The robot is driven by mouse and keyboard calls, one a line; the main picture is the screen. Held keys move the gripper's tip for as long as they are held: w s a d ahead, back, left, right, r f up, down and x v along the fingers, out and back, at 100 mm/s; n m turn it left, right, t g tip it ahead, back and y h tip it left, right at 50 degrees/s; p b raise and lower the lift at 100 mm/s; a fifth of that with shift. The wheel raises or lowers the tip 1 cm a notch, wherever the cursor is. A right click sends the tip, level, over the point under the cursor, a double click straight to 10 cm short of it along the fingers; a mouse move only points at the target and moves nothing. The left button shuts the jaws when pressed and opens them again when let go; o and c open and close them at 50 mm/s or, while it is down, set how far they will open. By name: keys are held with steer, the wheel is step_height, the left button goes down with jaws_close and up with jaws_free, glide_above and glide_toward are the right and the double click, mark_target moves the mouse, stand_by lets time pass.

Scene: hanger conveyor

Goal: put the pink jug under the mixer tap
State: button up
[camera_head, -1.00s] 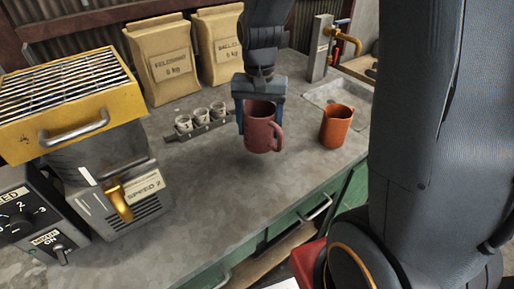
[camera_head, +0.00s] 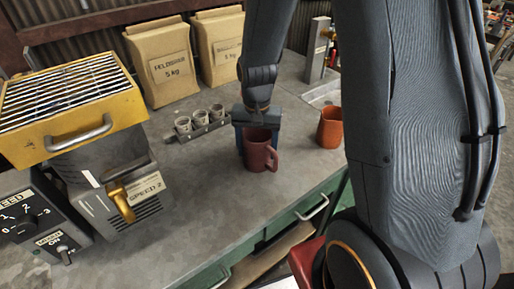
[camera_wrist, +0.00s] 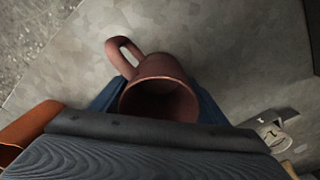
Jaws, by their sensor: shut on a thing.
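The dusty pink jug (camera_head: 258,155) is upright between the blue fingers of my gripper (camera_head: 256,140), over the middle of the grey bench. My gripper is shut on its body. In the wrist view, the jug (camera_wrist: 158,98) shows its open mouth, and its handle points up and left. I cannot tell whether its base touches the bench. The mixer (camera_head: 105,155) stands at the left with a yellow grille top. Its golden tap (camera_head: 121,203) sticks out low on the front, well left of my gripper. The space under the tap looks empty.
An orange jug (camera_head: 329,128) stands right of my gripper. A rack of small cups (camera_head: 202,124) lies behind and left. Two paper sacks (camera_head: 164,65) stand at the back. A control box (camera_head: 35,222) with a dial is at the front left. Bench between mixer and jug is clear.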

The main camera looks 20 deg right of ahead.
steer(key=shift+f, duration=0.15)
steer(key=o, duration=1.1)
